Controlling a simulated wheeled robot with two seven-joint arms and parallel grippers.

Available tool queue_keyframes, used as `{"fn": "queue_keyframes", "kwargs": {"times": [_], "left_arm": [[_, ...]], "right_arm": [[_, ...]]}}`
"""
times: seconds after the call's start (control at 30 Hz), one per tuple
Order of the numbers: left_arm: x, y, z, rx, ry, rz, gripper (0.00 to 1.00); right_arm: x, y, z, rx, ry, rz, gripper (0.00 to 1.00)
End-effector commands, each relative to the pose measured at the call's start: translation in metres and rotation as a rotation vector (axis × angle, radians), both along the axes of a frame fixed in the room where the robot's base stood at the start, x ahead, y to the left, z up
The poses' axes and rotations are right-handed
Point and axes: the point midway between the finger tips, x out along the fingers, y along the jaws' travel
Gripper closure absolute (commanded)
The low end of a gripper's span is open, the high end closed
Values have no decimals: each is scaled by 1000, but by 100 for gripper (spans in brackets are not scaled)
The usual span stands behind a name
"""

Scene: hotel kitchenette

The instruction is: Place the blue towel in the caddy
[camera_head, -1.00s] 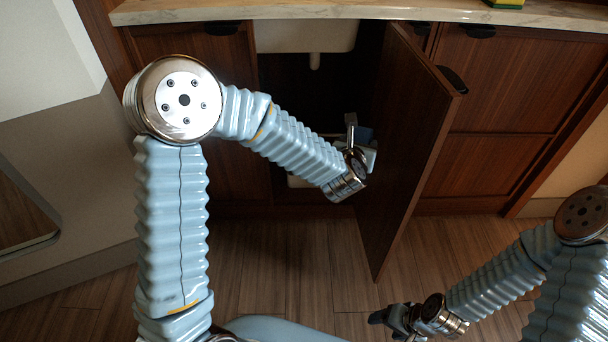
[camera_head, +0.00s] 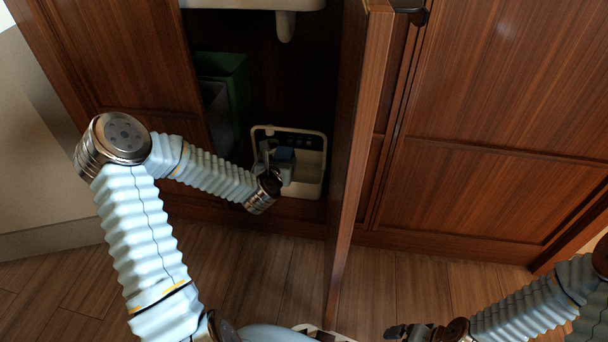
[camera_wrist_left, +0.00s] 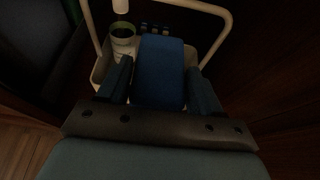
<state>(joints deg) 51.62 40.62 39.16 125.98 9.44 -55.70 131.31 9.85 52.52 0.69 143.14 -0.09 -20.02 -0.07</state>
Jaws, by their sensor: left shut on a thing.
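The blue towel (camera_head: 285,154) is a folded block between the fingers of my left gripper (camera_head: 274,157), which is shut on it. In the left wrist view, the towel (camera_wrist_left: 160,70) stands between the two fingers (camera_wrist_left: 160,88). The white caddy (camera_head: 311,184), with a raised handle, stands inside the open cabinet. The towel appears over the caddy's opening, with the caddy's rim and handle (camera_wrist_left: 226,38) around it in the wrist view. I cannot tell whether it touches the caddy's floor. My right gripper (camera_head: 402,331) is at the bottom edge, far from the caddy; its fingers are unclear.
The open cabinet door (camera_head: 357,150) stands just right of the caddy. A green bin (camera_head: 232,85) is inside at the left, and a white sink basin (camera_head: 250,4) hangs above. A green-rimmed cup (camera_wrist_left: 122,36) sits in the caddy's far part.

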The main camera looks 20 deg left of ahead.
Motion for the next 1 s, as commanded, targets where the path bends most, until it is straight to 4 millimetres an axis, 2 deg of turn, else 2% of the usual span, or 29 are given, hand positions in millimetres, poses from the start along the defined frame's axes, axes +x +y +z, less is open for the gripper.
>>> {"fn": "queue_keyframes", "kwargs": {"times": [0.1, 0.27, 0.3, 0.5, 0.77, 1.0], "left_arm": [[28, -6, -15, -3, -1, -2, 64], [64, -12, -31, -1, 0, -2, 64], [71, -13, -39, -2, 2, -1, 64], [97, -18, -71, -1, 2, 0, 64], [111, -19, -86, -1, 2, 0, 64], [113, -20, -119, 0, 2, 0, 64]], "right_arm": [[0, 0, -7, 0, -1, 0, 2], [1, 0, -13, 0, -2, -2, 2], [1, 0, -16, -1, -3, -2, 2], [1, 0, -25, -1, -5, -4, 2], [2, -1, -28, -1, -7, -5, 2], [2, -1, -37, -2, -8, -5, 2]]}}
